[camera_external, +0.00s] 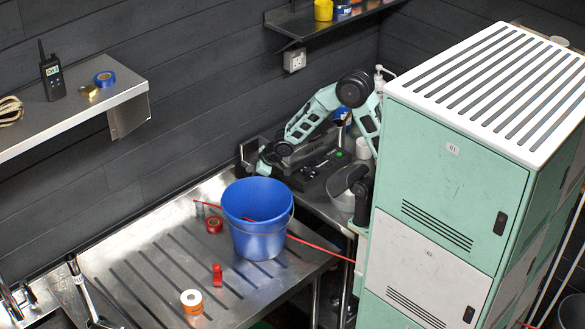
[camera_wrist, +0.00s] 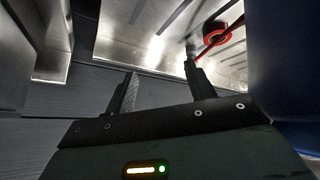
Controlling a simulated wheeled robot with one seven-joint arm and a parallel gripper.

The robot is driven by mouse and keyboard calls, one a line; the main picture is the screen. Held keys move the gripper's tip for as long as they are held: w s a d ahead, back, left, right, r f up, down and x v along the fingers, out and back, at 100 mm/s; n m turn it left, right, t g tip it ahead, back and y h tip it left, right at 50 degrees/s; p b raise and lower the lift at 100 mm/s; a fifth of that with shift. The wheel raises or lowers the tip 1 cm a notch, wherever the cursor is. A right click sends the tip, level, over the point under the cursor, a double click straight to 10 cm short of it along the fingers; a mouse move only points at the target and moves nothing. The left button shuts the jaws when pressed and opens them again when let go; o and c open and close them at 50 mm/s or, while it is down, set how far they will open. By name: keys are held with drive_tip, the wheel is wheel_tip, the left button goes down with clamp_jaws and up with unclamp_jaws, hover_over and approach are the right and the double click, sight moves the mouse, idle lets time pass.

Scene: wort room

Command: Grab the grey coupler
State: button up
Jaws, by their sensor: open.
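A small grey piece (camera_external: 200,209), likely the grey coupler, stands on the steel drainboard (camera_external: 135,262) left of the blue bucket, by the end of a thin red rod. In the wrist view a grey piece (camera_wrist: 190,48) shows just beyond the right fingertip, partly hidden by it and the red rod. My gripper (camera_external: 262,166) is behind the bucket, above the far edge of the drainboard. In the wrist view my gripper (camera_wrist: 163,82) has its two fingers apart with nothing between them.
The blue bucket (camera_external: 258,238) stands close to my gripper and fills the right of the wrist view (camera_wrist: 287,60). A red tape roll (camera_external: 214,224), a red clip-like item (camera_external: 217,275) and an orange-white roll (camera_external: 192,302) lie on the drainboard. The dark wall is close behind.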

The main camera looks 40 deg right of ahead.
drive_tip(key=w+a+f+t+y, duration=0.1)
drive_tip(key=w+a+f+y, duration=0.2)
drive_tip(key=w+a+f, duration=0.3)
drive_tip(key=n+t+y+p, duration=0.1)
drive_tip(key=y, duration=0.2)
approach(199, 203)
drive_tip(key=shift+w+a+f, duration=0.75)
drive_tip(key=shift+f, duration=0.2)
drive_tip(key=shift+w+a+f, duration=0.1)
drive_tip(key=shift+w+a, duration=0.05)
drive_tip(key=shift+a, duration=0.1)
drive_tip(key=shift+p+x, duration=1.15)
drive_tip(key=shift+x, duration=2.3)
drive_tip(key=c, duration=1)
